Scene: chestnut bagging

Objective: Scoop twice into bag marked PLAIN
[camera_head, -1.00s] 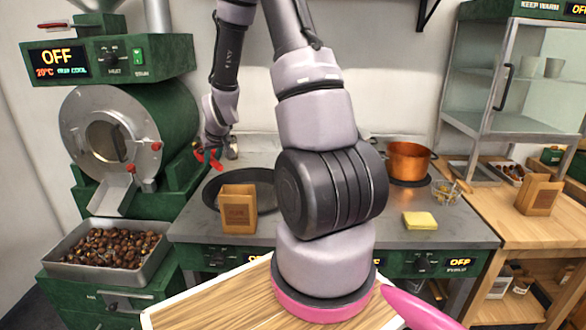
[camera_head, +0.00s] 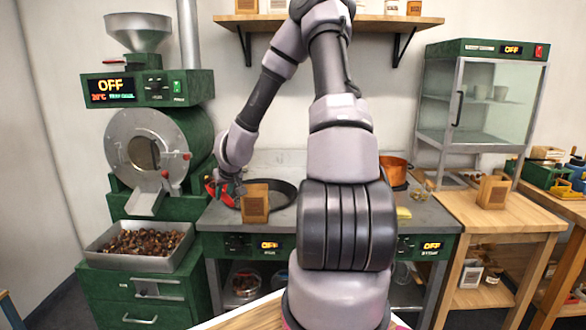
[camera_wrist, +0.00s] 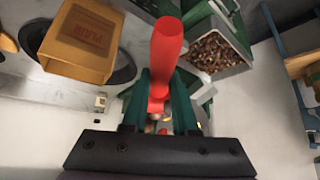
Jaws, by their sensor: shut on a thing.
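My gripper (camera_head: 226,190) is behind and left of a brown paper bag (camera_head: 255,203) on the worktop. In the wrist view, its green fingers (camera_wrist: 165,95) are shut on a red handle (camera_wrist: 168,45), taken to be the scoop's; red also shows in the head view (camera_head: 211,190). The scoop's bowl cannot be made out clearly. The bag stands upright at upper left in the wrist view (camera_wrist: 80,45), with lettering that reads PLAIN. A metal tray (camera_head: 101,262) of brown chestnuts (camera_head: 142,243) sits under the roaster; chestnuts also show in the wrist view (camera_wrist: 213,52).
A dark pan (camera_head: 285,190) lies behind the bag. The green roaster (camera_head: 205,135) stands left, its chute (camera_head: 147,195) above the tray. A copper pot (camera_head: 394,170) and yellow sponge (camera_head: 403,213) are on the right. A glass cabinet (camera_head: 490,105) and another bag (camera_head: 492,192) stand farther right.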

